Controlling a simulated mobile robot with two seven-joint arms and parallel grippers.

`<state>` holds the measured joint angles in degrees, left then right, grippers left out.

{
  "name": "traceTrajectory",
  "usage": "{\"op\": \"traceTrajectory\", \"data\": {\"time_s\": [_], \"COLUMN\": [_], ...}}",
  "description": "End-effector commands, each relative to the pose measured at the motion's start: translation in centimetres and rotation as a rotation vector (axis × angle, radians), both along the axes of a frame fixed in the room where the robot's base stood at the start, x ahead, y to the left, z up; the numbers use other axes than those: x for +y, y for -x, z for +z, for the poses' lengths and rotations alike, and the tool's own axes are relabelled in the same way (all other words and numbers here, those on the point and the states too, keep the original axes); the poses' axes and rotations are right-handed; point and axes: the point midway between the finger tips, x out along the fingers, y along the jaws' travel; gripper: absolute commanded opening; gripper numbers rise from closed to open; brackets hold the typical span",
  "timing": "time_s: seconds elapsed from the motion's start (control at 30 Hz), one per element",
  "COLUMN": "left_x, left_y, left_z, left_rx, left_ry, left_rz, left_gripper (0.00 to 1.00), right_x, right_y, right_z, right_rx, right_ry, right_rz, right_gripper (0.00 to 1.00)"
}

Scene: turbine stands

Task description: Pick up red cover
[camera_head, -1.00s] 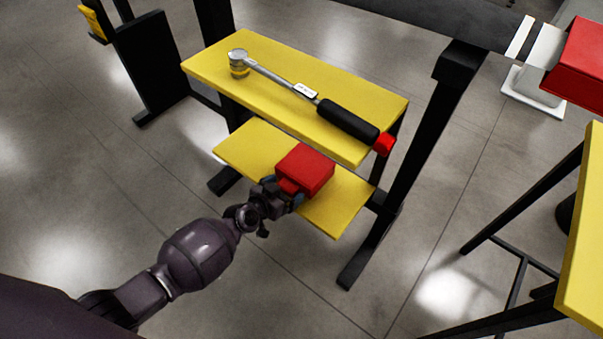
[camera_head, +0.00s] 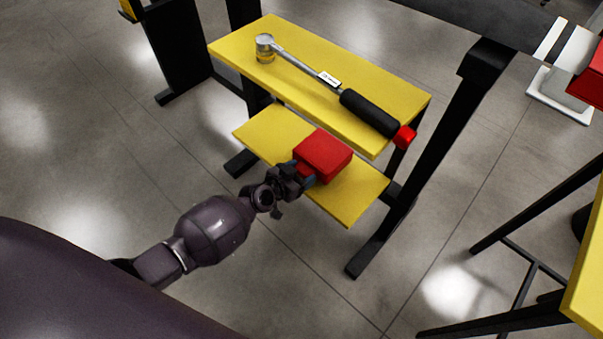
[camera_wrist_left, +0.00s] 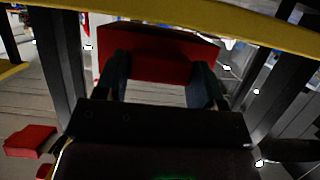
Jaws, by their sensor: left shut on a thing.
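The red cover (camera_head: 323,155) is a boxy red piece at the lower yellow shelf of the stand. My left gripper (camera_head: 303,177) is shut on its near left side. In the left wrist view the red cover (camera_wrist_left: 165,55) sits between the two fingers of the left gripper (camera_wrist_left: 163,85), below a yellow shelf edge. Whether the cover touches the lower shelf or is slightly above it, I cannot tell. My right gripper is not in view.
The upper yellow shelf (camera_head: 290,60) holds a torque wrench (camera_head: 335,85) with a black grip and red end, just above and behind the cover. Black stand legs (camera_head: 420,170) flank the shelves. Another yellow-topped stand (camera_head: 588,270) is at the right. The floor at front left is clear.

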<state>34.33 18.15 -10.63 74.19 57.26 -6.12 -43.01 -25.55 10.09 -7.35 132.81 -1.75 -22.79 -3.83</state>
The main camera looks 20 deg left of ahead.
Motion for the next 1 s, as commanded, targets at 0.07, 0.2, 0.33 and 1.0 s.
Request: {"op": "traceTrajectory", "data": {"time_s": [0.07, 0.2, 0.33, 1.0], "left_x": [0.0, 0.0, -0.1, 0.0], "left_y": [-0.6, -0.7, -0.7, -0.1], "left_z": [2.8, 6.3, 9.6, 16.6], "left_rx": [-0.019, -0.025, -0.025, -0.004], "left_ry": [0.002, 0.002, 0.003, 0.001], "left_rz": [0.001, 0.001, 0.001, 0.001], "left_gripper": [0.20, 0.20, 0.20, 0.20], "right_x": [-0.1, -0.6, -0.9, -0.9], "right_y": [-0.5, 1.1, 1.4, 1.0], "right_z": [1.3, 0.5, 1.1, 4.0], "right_rx": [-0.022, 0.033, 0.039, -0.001], "right_ry": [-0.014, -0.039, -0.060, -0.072], "right_rz": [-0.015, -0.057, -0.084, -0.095], "right_gripper": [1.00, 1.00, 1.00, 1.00]}}
